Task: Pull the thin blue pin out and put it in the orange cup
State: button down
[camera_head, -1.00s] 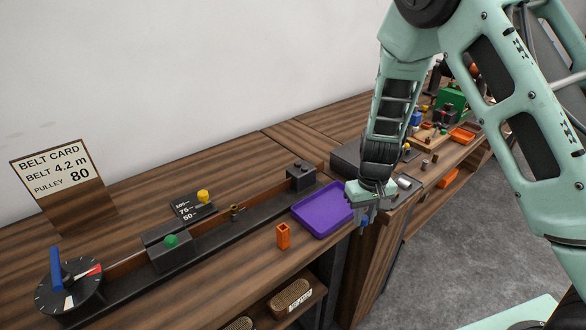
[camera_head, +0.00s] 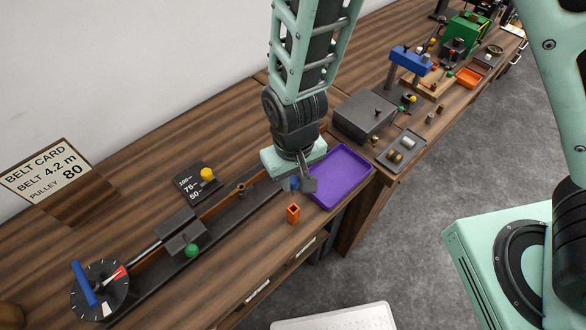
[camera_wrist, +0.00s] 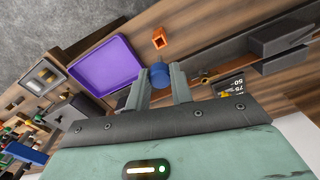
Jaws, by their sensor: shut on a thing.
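My gripper (camera_head: 298,185) hangs above the bench, close to the orange cup and the near left corner of the purple tray. It is shut on the blue pin (camera_wrist: 160,75), whose rounded blue end shows between the fingertips in the wrist view. The pin's lower part is hidden or unclear, and only a small blue patch of it shows in the head view (camera_head: 293,184). The orange cup (camera_head: 293,214) is a small square, open-topped holder standing upright near the bench's front edge. In the wrist view the cup (camera_wrist: 159,38) appears just beyond the fingertips, apart from the pin.
The purple tray (camera_head: 343,177) is empty beside my gripper. A long dark rail with a block (camera_head: 182,232) and green knob (camera_head: 192,250) runs left to a dial (camera_head: 100,290). A yellow knob (camera_head: 207,174) stands behind. A grey box (camera_head: 364,116) is at right.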

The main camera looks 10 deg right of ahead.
aim_at(294, 192)
jog(key=shift+f+b, duration=2.15)
jog(key=shift+f, duration=0.8)
jog(key=shift+f+b, duration=1.6)
jog(key=shift+f, duration=0.95)
jog(key=c, duration=1.1)
grip_release()
jog(key=shift+c, duration=0.2)
jog(key=shift+r, duration=0.1)
notch_tip(294, 192, up, 17)
jog(key=shift+s+d+r+b, duration=0.1)
jog(key=shift+s+r+b, duration=0.05)
jog(key=shift+b, duration=0.8)
